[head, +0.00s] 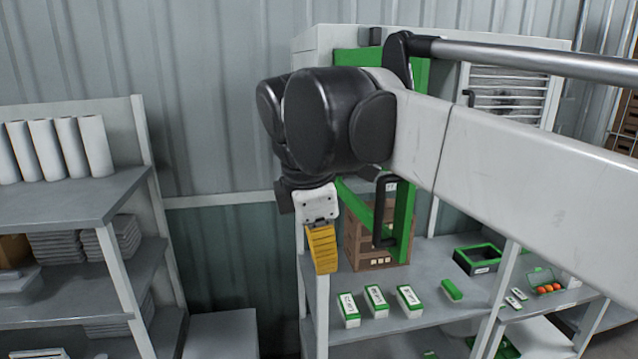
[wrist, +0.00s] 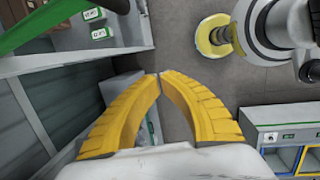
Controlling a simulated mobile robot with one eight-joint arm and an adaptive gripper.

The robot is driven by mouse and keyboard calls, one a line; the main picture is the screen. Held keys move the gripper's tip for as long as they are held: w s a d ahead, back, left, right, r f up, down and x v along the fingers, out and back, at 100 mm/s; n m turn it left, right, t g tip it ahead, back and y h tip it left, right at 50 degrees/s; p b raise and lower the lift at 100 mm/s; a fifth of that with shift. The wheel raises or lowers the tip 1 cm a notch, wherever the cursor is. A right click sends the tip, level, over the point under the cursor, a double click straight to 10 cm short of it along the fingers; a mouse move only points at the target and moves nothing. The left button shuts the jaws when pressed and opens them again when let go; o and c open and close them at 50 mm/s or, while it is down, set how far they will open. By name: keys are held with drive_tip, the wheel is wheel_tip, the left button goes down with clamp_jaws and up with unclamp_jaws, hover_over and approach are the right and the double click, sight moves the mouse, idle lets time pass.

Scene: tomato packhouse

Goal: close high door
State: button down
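The high door is a green frame (head: 403,222) with a black handle (head: 378,214), on the upper part of the white shelf unit in the head view. It appears to stand open, swung out from the unit. My arm hides much of it, so I cannot tell the exact angle. A green bar, probably part of its frame, crosses the upper left of the wrist view (wrist: 45,20). My gripper (head: 325,268) hangs pointing down, left of the handle and apart from it. Its yellow fingers meet at the tips in the wrist view (wrist: 160,75), with nothing between them.
The unit's shelf (head: 455,258) holds several white-and-green cartons (head: 376,300), a brown crate (head: 361,245) and a green-rimmed black tray (head: 478,258). A grey shelf rack (head: 70,203) with white rolls stands at left. Between them is a gap with a low grey box (head: 222,335).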

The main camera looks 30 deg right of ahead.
wheel_tip(320, 180, up, 10)
drive_tip(key=n+g+p, duration=0.1)
drive_tip(key=n+p, duration=0.2)
drive_tip(key=p, duration=0.1)
drive_tip(key=d+f+p, duration=0.3)
drive_tip(key=d+f, duration=0.4)
drive_tip(key=f, duration=0.2)
drive_tip(key=shift+w+f, duration=0.25)
drive_tip(key=shift+d, duration=0.1)
drive_tip(key=shift+d, duration=0.1)
